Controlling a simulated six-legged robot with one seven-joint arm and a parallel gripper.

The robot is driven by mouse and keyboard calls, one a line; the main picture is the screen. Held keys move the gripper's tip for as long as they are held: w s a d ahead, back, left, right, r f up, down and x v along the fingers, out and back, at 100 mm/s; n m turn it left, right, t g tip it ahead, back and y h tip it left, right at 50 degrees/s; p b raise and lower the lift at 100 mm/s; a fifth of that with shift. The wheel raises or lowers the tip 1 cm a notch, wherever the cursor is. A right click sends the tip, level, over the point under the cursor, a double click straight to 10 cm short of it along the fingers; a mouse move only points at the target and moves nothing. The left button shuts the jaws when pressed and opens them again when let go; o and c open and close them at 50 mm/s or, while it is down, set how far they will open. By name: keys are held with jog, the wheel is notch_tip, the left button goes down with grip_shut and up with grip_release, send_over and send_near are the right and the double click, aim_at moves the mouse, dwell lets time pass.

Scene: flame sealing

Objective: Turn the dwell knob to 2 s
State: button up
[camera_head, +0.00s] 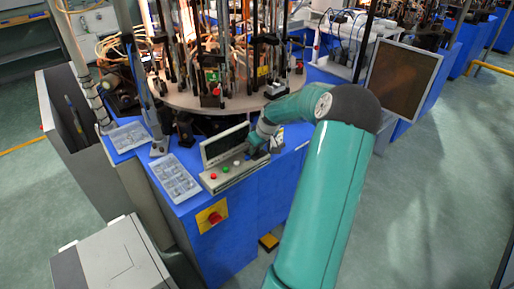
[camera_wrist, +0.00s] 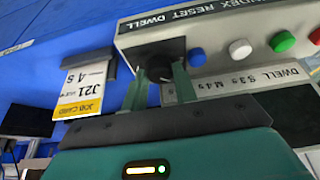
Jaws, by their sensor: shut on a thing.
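The black dwell knob (camera_wrist: 160,60) sits on the grey control panel (camera_wrist: 215,25), near the end of the strip lettered INDEX RESET DWELL. My gripper (camera_wrist: 160,78) is shut on the knob, one green finger on each side in the wrist view. The knob's setting cannot be read. A plate (camera_wrist: 285,76) beside the panel carries small DWELL lettering, partly unclear. In the head view the panel (camera_head: 238,172) stands on the blue machine's front edge, and my wrist hides the knob.
Blue (camera_wrist: 197,57), white (camera_wrist: 239,47) and green (camera_wrist: 282,41) buttons sit beside the knob. A yellow-and-white job card (camera_wrist: 82,92) hangs close to the fingers. Clear parts trays (camera_head: 174,178) and a red switch on a yellow plate (camera_head: 212,216) are nearby.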

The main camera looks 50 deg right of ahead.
jog(key=n+y, duration=0.1)
jog(key=n, duration=0.3)
jog(key=shift+d+y, duration=0.2)
jog(key=shift+y, duration=0.2)
jog(key=n, duration=0.2)
jog(key=n+y, duration=0.1)
jog(key=n, duration=0.1)
jog(key=shift+w+d+n+y, duration=0.1)
jog(key=shift+d+n+y, duration=0.05)
jog(key=shift+n+y, duration=0.15)
jog(key=shift+g, duration=0.3)
jog(key=o, duration=0.7)
jog(key=v, duration=1.4)
